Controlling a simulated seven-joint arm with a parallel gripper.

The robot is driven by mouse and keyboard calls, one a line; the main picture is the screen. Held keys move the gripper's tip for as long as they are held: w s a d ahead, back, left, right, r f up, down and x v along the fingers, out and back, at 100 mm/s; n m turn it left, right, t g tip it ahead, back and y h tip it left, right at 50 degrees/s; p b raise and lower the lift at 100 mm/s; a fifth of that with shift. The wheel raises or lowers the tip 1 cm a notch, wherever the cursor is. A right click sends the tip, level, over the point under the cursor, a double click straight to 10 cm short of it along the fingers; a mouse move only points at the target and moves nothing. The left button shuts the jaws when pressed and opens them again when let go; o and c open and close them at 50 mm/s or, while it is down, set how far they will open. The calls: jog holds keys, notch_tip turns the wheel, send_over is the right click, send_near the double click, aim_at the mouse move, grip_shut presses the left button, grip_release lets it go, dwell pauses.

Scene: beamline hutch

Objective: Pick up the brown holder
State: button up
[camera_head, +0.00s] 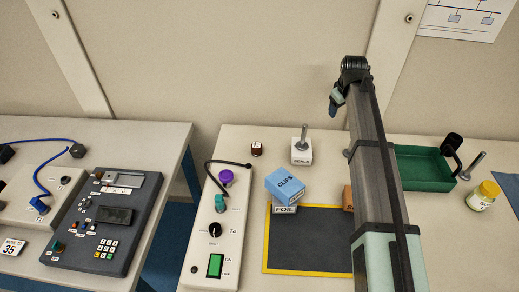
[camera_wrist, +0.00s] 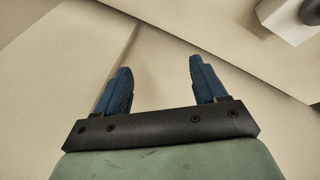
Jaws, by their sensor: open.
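A small dark brown block (camera_head: 257,148) with a pale label sits near the back edge of the right bench. An orange-brown block (camera_head: 348,197) stands at the dark mat's back edge, partly hidden by my arm. I cannot tell for certain which is the brown holder. My gripper (camera_head: 335,104) is up at the far end of my arm, apart from both blocks. In the wrist view my gripper (camera_wrist: 160,66) has its two blue fingers apart with nothing between them. Neither brown block can be made out there.
A blue CLIPS box (camera_head: 285,186) rests tilted on a FOIL box (camera_head: 284,208) by the yellow-edged mat (camera_head: 300,250). A white block with a post (camera_head: 301,152), a control box (camera_head: 217,230), a green tray (camera_head: 423,170) and a yellow-lidded jar (camera_head: 483,195) stand around.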

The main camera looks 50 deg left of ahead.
jog(key=s+a+r+n+g, duration=0.1)
jog(key=s+a+n, duration=0.1)
jog(key=s+a, duration=0.35)
jog(key=s+a+n+g, duration=0.1)
jog(key=s+a+n, duration=0.15)
jog(key=s, duration=0.65)
jog(key=n+g+h, duration=0.1)
jog(key=n+h, duration=0.1)
jog(key=n, duration=0.2)
send_over(256, 145)
jog(key=f, duration=0.7)
jog(key=shift+s+a, duration=0.2)
jog(key=shift+w+d+f, duration=0.1)
jog(key=shift+f, duration=1.25)
jog(key=shift+w+d+f, duration=0.1)
jog(key=shift+f, duration=1.25)
jog(key=shift+a, duration=0.1)
jog(key=shift+c, duration=0.4)
jog(key=c, duration=1.1)
